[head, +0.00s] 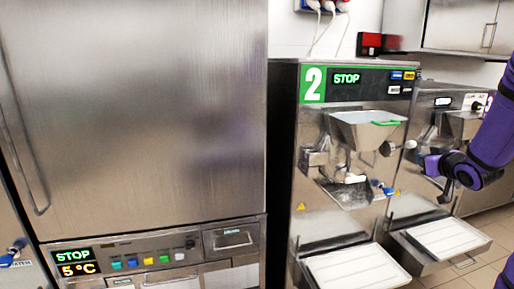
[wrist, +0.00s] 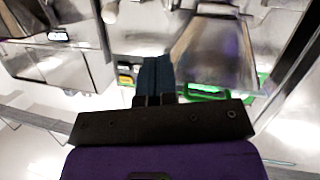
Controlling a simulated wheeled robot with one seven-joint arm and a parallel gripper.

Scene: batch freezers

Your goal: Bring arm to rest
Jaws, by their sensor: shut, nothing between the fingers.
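My purple arm reaches in from the right edge of the head view. My gripper (head: 446,192) is at its end, in front of the batch freezers and to the right of the number 2 machine (head: 348,78). In the wrist view my gripper (wrist: 156,72) shows its two dark fingers together, with nothing between them. No object is held.
Machine 2 has a funnel with a green handle (head: 386,123), which also shows in the wrist view (wrist: 205,92). White-topped trays (head: 350,268) jut out low down. A tall steel cabinet (head: 150,110) fills the left. Tiled floor is visible at the lower right.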

